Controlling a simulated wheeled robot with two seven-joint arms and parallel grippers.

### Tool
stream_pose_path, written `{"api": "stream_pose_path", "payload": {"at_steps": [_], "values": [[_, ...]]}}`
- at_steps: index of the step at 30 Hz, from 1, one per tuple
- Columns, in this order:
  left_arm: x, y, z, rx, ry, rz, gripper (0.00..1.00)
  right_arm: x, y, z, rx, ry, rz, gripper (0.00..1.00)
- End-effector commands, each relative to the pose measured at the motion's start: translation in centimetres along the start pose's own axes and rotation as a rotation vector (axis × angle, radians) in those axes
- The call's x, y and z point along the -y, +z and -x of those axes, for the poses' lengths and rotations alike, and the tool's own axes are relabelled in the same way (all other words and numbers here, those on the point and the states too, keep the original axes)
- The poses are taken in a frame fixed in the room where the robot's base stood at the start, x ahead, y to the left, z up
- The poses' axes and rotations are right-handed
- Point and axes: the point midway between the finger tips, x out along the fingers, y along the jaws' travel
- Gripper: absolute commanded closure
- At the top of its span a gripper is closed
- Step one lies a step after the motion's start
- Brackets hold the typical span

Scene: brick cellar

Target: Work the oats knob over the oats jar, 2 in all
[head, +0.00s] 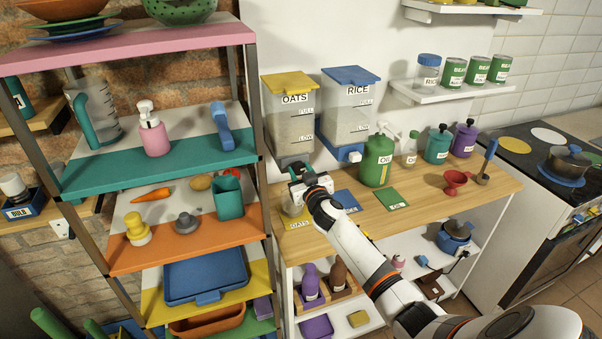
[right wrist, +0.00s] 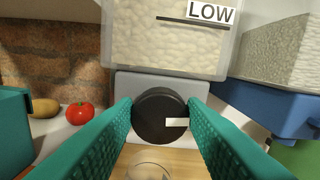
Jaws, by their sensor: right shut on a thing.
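The oats dispenser (head: 291,130) is a clear bin with a yellow lid, standing at the left of the wooden counter. Its pale contents also show in the right wrist view (right wrist: 165,45), near the LOW line. The oats knob (right wrist: 155,118) is round and black, with a white mark pointing right. My right gripper (right wrist: 160,115) is shut on this knob, one teal finger on each side; in the head view my right gripper (head: 303,176) hides the knob. The oats jar's round glass rim (right wrist: 148,171) shows below the knob; whether oats lie in it I cannot tell. My left gripper is out of view.
The rice dispenser (head: 348,108) with a blue lid stands close on the right. A green oil bottle (head: 377,160) and a red funnel (head: 455,182) are further right on the counter. A shelf rack (head: 150,258) with a teal cup (head: 229,197) stands close on the left.

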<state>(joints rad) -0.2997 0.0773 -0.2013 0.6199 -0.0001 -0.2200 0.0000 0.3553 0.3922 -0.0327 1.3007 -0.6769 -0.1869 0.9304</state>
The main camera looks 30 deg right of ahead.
Motion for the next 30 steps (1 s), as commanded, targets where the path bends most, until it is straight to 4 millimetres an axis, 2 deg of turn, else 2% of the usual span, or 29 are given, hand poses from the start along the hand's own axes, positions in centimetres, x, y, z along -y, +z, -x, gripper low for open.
{"api": "stream_pose_path", "payload": {"at_steps": [30], "values": [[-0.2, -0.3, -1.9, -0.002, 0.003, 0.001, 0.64, -0.3, -0.3, 0.0, 0.0, 0.001, 0.943, 0.85]]}}
